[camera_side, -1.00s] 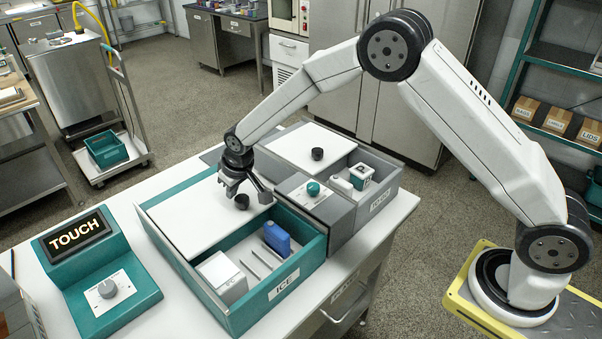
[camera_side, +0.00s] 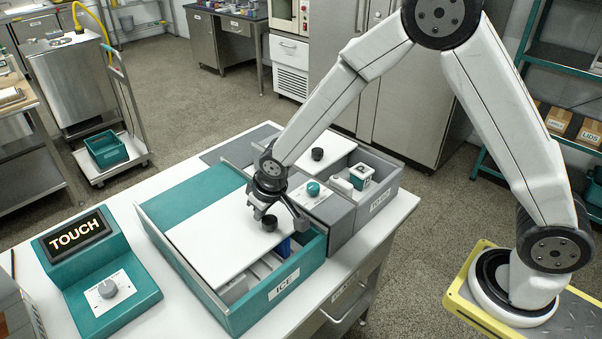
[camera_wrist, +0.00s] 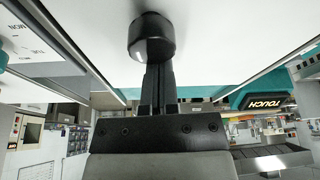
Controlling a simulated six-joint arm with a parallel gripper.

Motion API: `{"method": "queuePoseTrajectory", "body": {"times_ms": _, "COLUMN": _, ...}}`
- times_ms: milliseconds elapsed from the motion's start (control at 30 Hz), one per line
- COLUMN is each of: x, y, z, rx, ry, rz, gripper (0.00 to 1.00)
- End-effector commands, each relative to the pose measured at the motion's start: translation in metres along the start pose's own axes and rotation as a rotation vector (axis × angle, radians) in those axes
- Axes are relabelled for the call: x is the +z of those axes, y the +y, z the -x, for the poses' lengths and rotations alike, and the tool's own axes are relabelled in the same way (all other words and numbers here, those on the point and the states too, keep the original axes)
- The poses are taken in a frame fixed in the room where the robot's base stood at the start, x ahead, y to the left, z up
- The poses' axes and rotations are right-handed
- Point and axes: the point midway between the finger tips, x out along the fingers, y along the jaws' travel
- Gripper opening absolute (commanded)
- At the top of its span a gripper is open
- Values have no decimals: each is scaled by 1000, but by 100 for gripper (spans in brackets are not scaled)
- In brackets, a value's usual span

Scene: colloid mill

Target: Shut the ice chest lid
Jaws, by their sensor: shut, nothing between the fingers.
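The ice chest (camera_side: 207,303) is a teal box labelled ICE on the white table. Its white sliding lid (camera_side: 215,237) covers the middle of the box, with a teal panel showing behind it and a narrow open strip along the front. A blue item (camera_side: 283,248) and pale contents show in that strip, partly hidden. The lid's black round knob (camera_side: 269,223) stands near its right side. My gripper (camera_side: 268,209) is shut and empty, right at the knob. In the wrist view my closed fingers (camera_wrist: 158,85) reach the side of the knob (camera_wrist: 152,38) and seem to touch it.
A grey chest (camera_side: 380,203) with its own white lid and knob (camera_side: 317,154) adjoins at the back right. A teal box with a TOUCH display (camera_side: 75,236) and knob stands at the left.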

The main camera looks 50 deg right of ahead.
Motion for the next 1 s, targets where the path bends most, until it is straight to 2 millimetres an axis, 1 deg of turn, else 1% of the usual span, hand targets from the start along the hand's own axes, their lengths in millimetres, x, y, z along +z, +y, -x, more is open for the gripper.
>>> {"method": "queuePoseTrajectory", "body": {"times_ms": 33, "x": 9, "y": -2, "z": 4, "rx": 0, "ry": -2, "rz": 2, "gripper": 0}}
{"method": "queuePoseTrajectory", "body": {"times_ms": 200, "x": 32, "y": -6, "z": 11, "rx": 0, "ry": -2, "rz": 2, "gripper": 0}}
{"method": "queuePoseTrajectory", "body": {"times_ms": 400, "x": 48, "y": -8, "z": 17, "rx": 0, "ry": 0, "rz": 1, "gripper": 0}}
{"method": "queuePoseTrajectory", "body": {"times_ms": 600, "x": 53, "y": -9, "z": 18, "rx": 0, "ry": -2, "rz": 0, "gripper": 0}}
{"method": "queuePoseTrajectory", "body": {"times_ms": 1000, "x": 56, "y": -9, "z": 18, "rx": 3, "ry": -10, "rz": 0, "gripper": 0}}
